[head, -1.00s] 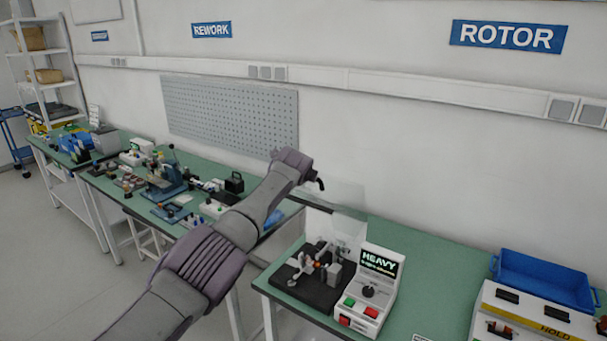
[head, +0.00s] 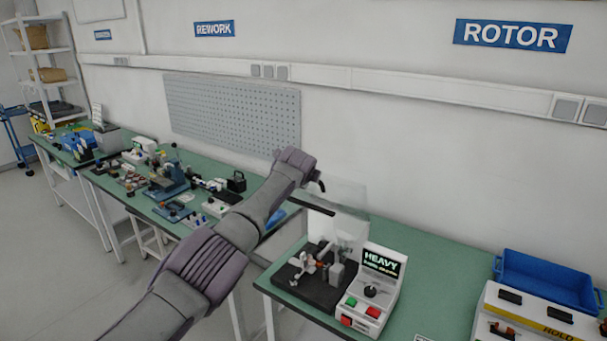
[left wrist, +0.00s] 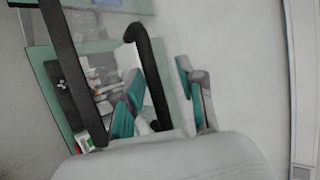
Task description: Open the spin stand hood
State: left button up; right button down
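The spin stand is on the green bench in the head view, with a black base (head: 309,291) and a white control box (head: 369,292) whose screen reads "HEAVY". Its clear hood (head: 345,200) stands raised above the base, with a dark bar (head: 312,208) at its edge. My left gripper (head: 320,184) is up beside the hood, at the bar's upper left; my forearm hides part of the bench behind. In the left wrist view my left fingers (left wrist: 160,95) with teal pads stand apart. A curved black bar (left wrist: 152,75) shows between them; I cannot tell whether they touch it. My right gripper is out of view.
A blue bin (head: 545,280) and a white fixture marked "HOLD" (head: 545,318) stand at the right. Green bench top (head: 430,262) is clear between them and the spin stand. Another bench with several tools lies behind my forearm. A pegboard (head: 232,115) hangs on the wall.

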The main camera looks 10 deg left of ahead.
pick_arm(q)
jog(key=v, duration=1.2)
